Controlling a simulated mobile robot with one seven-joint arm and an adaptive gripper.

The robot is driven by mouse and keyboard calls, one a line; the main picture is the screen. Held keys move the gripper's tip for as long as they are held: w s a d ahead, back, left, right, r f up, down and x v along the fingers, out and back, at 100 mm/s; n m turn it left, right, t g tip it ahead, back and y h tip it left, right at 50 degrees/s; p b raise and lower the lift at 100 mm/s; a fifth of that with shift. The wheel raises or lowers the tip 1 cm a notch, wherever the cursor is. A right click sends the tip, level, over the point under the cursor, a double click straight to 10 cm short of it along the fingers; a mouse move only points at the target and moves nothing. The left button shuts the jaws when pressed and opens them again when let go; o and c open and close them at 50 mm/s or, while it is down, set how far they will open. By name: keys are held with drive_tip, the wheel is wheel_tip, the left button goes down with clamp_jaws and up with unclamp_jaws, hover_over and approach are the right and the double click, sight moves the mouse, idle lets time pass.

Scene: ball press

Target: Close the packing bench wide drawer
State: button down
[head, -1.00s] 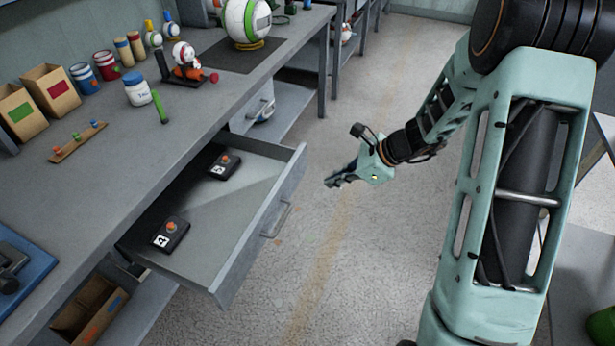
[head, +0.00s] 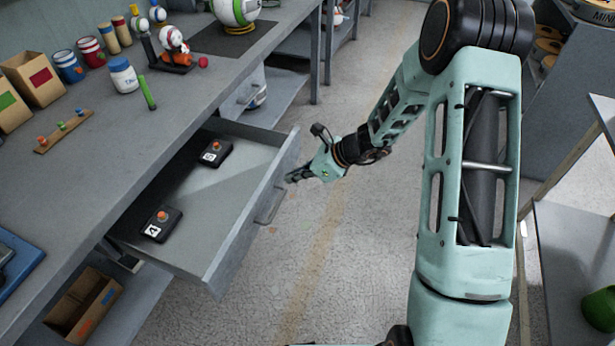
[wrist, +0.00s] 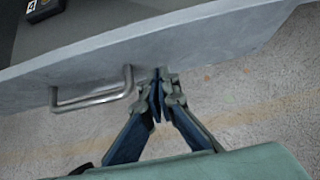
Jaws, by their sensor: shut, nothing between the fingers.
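The wide drawer (head: 225,220) of the packing bench is pulled well out, and its grey inside shows. Two black boxes with orange knobs, one farther back (head: 214,152) and one nearer (head: 162,224), lie in it. Its bar handle (head: 271,205) is on the front panel; the handle also shows in the wrist view (wrist: 95,97). My gripper (head: 290,178) is shut and empty, close to the front panel towards its far end. In the wrist view my fingertips (wrist: 160,75) are together, just right of the handle, at the panel; I cannot tell whether they touch it.
The bench top (head: 110,140) holds jars, paper bags, a ball (head: 236,10) and a green marker (head: 147,92). An open cardboard box (head: 85,305) stands on the lower shelf. The floor in front of the drawer is clear. Another table stands at the right (head: 570,240).

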drive_tip(key=shift+w+a, duration=0.2)
drive_tip(key=shift+a, duration=0.35)
